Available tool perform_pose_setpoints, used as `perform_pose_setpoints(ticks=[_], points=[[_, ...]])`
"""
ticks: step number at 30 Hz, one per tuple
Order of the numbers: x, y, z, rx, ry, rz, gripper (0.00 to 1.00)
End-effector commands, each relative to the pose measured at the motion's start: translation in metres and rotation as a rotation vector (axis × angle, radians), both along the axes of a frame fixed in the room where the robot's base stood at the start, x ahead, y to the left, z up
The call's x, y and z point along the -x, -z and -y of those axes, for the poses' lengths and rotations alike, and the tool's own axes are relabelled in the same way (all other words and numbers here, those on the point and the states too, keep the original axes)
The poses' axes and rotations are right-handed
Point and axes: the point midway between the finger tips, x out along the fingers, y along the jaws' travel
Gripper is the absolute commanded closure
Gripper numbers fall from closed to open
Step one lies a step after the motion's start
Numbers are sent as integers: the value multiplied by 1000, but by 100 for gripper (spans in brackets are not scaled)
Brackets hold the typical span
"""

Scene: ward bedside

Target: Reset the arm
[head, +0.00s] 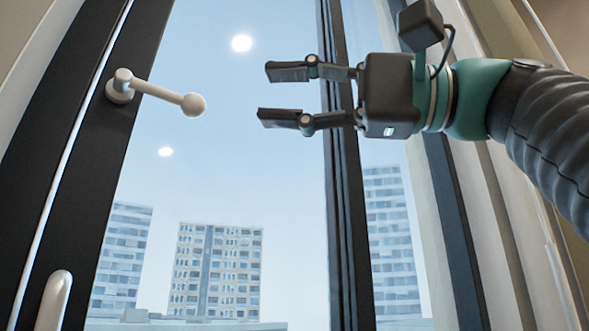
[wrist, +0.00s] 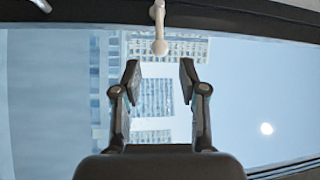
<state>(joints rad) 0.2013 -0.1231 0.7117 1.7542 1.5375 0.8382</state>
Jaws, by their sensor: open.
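My gripper (head: 264,93) is raised in front of the window in the head view, coming in from the right and pointing left. Its two dark fingers are apart with nothing between them. In the wrist view my gripper (wrist: 158,72) shows open too, with window glass behind the gap. A pale handle with a round knob (head: 165,92) sticks out from the dark window frame, left of the fingertips and apart from them. The handle also shows in the wrist view (wrist: 159,28), at the top, beyond the fingertips.
A second pale handle (head: 55,302) is low on the dark window frame (head: 97,150) at the left. A dark upright post (head: 345,215) stands behind my gripper. Tall buildings (head: 215,270) show outside the glass. The space between the fingertips and the knobbed handle is clear.

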Motion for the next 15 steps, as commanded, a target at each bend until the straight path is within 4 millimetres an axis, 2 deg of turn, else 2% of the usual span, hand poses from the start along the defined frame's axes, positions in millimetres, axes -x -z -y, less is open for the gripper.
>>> perform_pose_setpoints(ticks=[12,15], points=[[0,0,0,1,2,0,58],[-8,5,0,5,28,-10,58]])
